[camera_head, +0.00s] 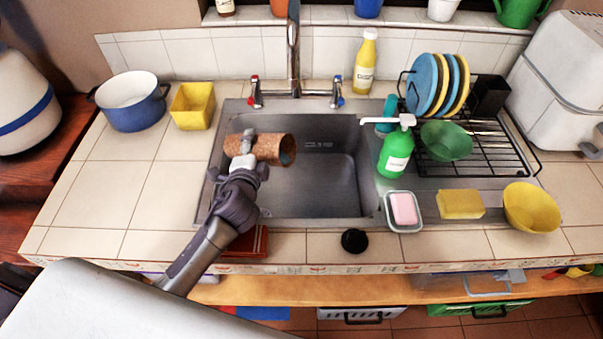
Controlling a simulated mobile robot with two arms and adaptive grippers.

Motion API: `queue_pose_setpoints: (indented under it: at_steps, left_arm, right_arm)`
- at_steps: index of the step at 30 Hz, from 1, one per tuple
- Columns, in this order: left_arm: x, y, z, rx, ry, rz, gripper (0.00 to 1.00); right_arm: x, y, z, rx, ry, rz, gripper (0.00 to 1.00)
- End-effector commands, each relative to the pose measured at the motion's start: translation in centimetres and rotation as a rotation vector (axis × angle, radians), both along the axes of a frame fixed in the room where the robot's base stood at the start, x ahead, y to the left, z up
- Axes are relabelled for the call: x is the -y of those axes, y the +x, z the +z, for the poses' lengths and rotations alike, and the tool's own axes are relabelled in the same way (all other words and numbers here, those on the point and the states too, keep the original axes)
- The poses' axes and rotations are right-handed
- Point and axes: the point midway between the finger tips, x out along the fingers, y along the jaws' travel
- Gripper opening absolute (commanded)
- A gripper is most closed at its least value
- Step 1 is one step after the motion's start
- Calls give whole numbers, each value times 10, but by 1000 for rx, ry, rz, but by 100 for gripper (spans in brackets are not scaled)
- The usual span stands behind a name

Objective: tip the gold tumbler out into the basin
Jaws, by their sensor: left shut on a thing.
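The gold tumbler (272,148) looks copper-brown and speckled. It lies on its side in the air over the left part of the basin (325,190), with its open mouth facing right. My left gripper (247,148) is shut on the tumbler near its middle, reaching in from the lower left. The inside of the tumbler shows only as a dark bluish opening, so I cannot tell what is in it. No liquid is seen falling. The basin is steel and its visible floor looks empty. My right gripper is not in view.
The faucet (293,50) rises behind the basin. A green soap bottle (395,155), a soap dish (404,226) and a drying rack (490,150) stand to the right. A blue pot (133,105) and a yellow container (192,107) stand at the left. A black stopper (354,240) lies in front.

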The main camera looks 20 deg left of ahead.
Motion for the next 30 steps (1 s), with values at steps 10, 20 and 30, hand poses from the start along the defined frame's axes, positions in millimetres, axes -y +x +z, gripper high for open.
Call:
queue_pose_setpoints:
  at_steps: [10,20,30]
  left_arm:
    - [5,0,8,11,52,0,22]
    - [10,0,13,17,104,0,22]
    - [12,-1,16,21,134,0,22]
  right_arm:
    - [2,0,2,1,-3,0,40]
    - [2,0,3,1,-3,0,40]
    - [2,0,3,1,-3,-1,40]
